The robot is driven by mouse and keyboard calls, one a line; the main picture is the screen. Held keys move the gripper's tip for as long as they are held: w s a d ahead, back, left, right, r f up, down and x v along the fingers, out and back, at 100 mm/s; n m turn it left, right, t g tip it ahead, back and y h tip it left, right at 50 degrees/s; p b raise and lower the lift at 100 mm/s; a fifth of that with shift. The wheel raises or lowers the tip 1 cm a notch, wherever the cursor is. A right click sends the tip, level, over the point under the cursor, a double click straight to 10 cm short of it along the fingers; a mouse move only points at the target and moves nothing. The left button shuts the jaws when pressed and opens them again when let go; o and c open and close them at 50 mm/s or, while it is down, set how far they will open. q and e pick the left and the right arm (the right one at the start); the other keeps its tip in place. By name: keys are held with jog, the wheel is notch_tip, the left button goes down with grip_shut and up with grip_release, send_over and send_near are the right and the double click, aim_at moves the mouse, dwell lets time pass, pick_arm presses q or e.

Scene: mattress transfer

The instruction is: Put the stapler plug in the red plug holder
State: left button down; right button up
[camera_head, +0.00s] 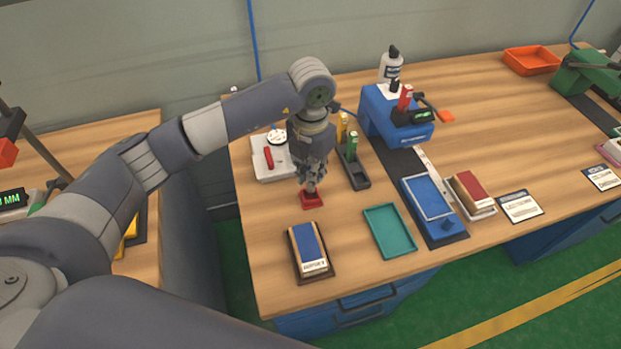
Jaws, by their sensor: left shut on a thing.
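The red plug holder (312,201) is a small red block on the wooden table, left of the middle. My left gripper (311,183) points down right over it, its fingers shut on a small greyish piece that I take for the stapler plug. The plug is mostly hidden by the fingers, and I cannot tell whether it is inside the holder or just above it. My right gripper is not in view.
A blue machine (381,120) stands behind to the right, beside a black stand with a green marker (352,147). A blue-topped block (307,246) and an empty teal tray (390,231) lie in front.

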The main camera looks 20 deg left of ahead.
pick_arm(q)
notch_tip(320, 180, down, 3)
jog(key=shift+w+f+p, duration=0.15)
jog(key=shift+p, duration=0.5)
jog(key=shift+f, duration=0.3)
jog(key=c, duration=1.6)
grip_release()
jog(key=shift+a, duration=0.1)
jog(key=shift+r, duration=0.1)
jog(key=shift+r, duration=0.25)
notch_tip(320, 180, up, 12)
jog(key=shift+f+b, duration=0.15)
jog(key=shift+b, duration=0.85)
jog(key=shift+f, duration=0.1)
